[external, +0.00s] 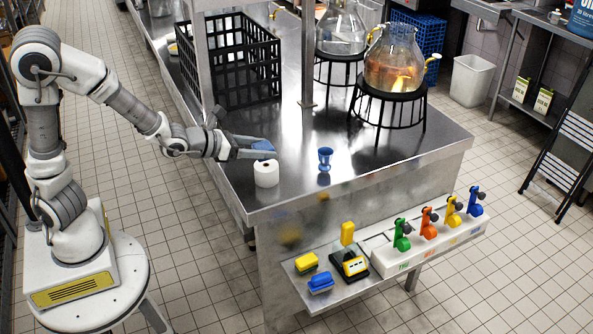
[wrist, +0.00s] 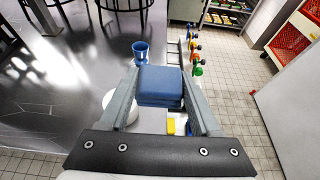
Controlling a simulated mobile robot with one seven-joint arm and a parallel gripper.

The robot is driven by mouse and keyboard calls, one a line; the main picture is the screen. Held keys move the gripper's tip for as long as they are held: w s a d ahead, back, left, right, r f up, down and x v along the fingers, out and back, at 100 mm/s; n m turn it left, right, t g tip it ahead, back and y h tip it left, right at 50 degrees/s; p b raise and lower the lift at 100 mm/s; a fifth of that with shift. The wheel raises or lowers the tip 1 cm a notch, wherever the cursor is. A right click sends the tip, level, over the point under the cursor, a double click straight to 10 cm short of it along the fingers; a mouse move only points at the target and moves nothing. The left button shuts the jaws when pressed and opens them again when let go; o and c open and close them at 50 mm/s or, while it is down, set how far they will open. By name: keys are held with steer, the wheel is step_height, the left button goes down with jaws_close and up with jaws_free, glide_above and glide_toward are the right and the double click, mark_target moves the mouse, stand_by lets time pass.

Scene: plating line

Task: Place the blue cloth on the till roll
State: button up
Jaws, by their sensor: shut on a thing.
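My gripper (external: 262,153) is shut on the folded blue cloth (external: 264,145), which shows between the two fingers in the wrist view (wrist: 160,84). The white till roll (external: 266,174) stands upright on the steel counter near its front corner. In the external view the cloth and fingers are just above the roll's top. In the wrist view the till roll (wrist: 108,104) is partly hidden behind the left finger. I cannot tell whether the cloth touches the roll.
A blue cup (external: 325,159) stands on the counter right of the roll. A black crate (external: 233,62) and glass vessels on black stands (external: 391,99) are further back. Bare counter (external: 285,135) lies behind the roll.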

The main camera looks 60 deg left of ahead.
steer(key=b, duration=0.3)
glide_above(264, 165)
steer(key=f, duration=0.4)
steer(key=shift+s+d+f, duration=0.1)
steer(key=shift+d+f, duration=0.15)
steer(key=shift+a+f, duration=0.2)
steer(key=shift+f, duration=0.1)
steer(key=shift+f+b, duration=0.45)
steer(key=shift+f, duration=1.35)
steer(key=shift+f+b, duration=0.3)
steer(key=o, duration=1.3)
steer(key=shift+r, duration=0.1)
